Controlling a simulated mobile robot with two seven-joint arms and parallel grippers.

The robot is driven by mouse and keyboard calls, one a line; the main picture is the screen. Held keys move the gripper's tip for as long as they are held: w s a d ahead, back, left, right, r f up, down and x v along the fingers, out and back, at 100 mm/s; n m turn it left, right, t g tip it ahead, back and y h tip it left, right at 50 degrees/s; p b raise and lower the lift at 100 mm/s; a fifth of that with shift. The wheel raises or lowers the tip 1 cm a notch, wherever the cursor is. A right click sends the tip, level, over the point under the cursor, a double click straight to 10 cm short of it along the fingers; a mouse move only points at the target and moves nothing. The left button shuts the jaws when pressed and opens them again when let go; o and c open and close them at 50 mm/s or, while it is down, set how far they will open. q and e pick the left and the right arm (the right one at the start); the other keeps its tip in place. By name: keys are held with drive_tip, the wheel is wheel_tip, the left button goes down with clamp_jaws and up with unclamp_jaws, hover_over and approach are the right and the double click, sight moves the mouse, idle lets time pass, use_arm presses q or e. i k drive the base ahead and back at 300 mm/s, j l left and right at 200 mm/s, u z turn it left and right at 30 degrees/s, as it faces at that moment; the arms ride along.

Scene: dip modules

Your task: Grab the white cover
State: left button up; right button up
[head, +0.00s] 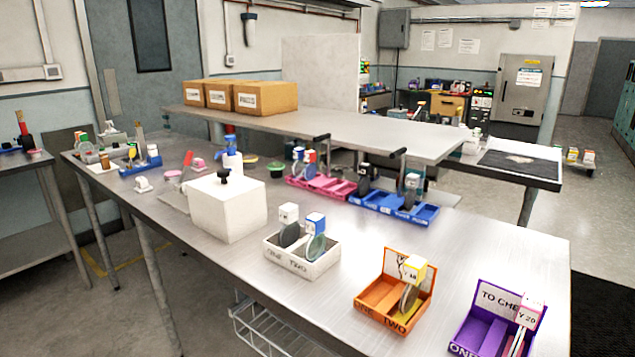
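The white cover (222,210), a box-shaped lid with a black knob (224,175) on top, stands upright on the metal table (330,215) left of the middle. Whatever may be under it is hidden. Neither of my grippers shows in the head view, so nothing is seen touching the cover.
A white tray (301,268) with two round-ended modules stands right of the cover. An orange tray (373,301) and a purple tray (468,333) lie farther right. Pink and blue trays sit behind, below a raised shelf (330,125) with cardboard boxes (265,97). Bottles stand at the left.

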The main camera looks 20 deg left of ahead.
sight(229, 206)
drive_tip(key=i+j+z, duration=0.15)
drive_tip(key=j, duration=0.65)
drive_tip(key=j+z, duration=0.2)
drive_tip(key=j, duration=0.65)
